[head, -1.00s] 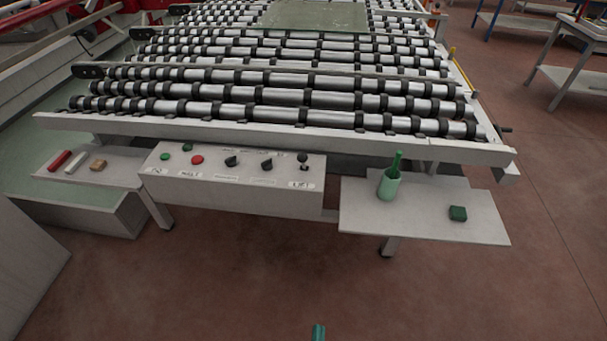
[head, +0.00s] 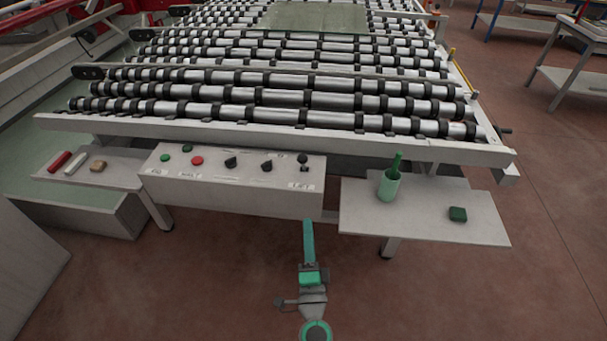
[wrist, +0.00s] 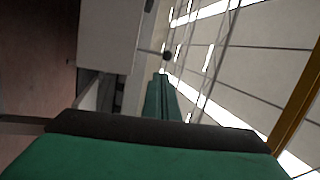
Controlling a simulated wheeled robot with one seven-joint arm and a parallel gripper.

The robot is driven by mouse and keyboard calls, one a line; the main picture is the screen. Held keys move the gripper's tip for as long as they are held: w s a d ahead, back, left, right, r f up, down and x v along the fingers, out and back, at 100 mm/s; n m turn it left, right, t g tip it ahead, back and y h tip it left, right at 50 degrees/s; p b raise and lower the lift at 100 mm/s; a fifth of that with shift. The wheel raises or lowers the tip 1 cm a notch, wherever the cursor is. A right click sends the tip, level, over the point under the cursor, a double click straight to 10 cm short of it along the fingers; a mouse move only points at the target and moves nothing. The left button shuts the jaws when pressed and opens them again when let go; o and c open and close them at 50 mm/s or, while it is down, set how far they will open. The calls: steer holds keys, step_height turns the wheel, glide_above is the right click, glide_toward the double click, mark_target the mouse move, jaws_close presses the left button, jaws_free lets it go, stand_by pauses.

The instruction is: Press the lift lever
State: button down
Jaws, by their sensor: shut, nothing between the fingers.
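The lift lever (head: 303,158) is a small dark knob on a short stem at the right end of the pale control panel (head: 235,200), above a label that seems to read LIFT. My gripper (head: 308,224), with green fingers, is shut and empty. In the head view its tips appear just below the panel's lower right edge, apart from the lever. In the tilted wrist view, the closed fingertips (wrist: 160,78) point toward a dark round knob (wrist: 166,56) at the panel's edge, which looks like the lever; its stem is not clear.
The panel also carries green and red buttons (head: 197,160) and dark rotary knobs (head: 231,162). The roller conveyor (head: 270,117) lies behind. Floor in front is clear.

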mark_target(303, 163)
steer(key=shift+w+a+r+m, duration=0.25)
steer(key=shift+w+r+m, duration=0.05)
steer(key=shift+w+r, duration=0.7)
steer(key=x, duration=1.4)
steer(key=shift+r, duration=0.2)
steer(key=shift+s+a, duration=0.15)
steer(key=shift+r, duration=0.1)
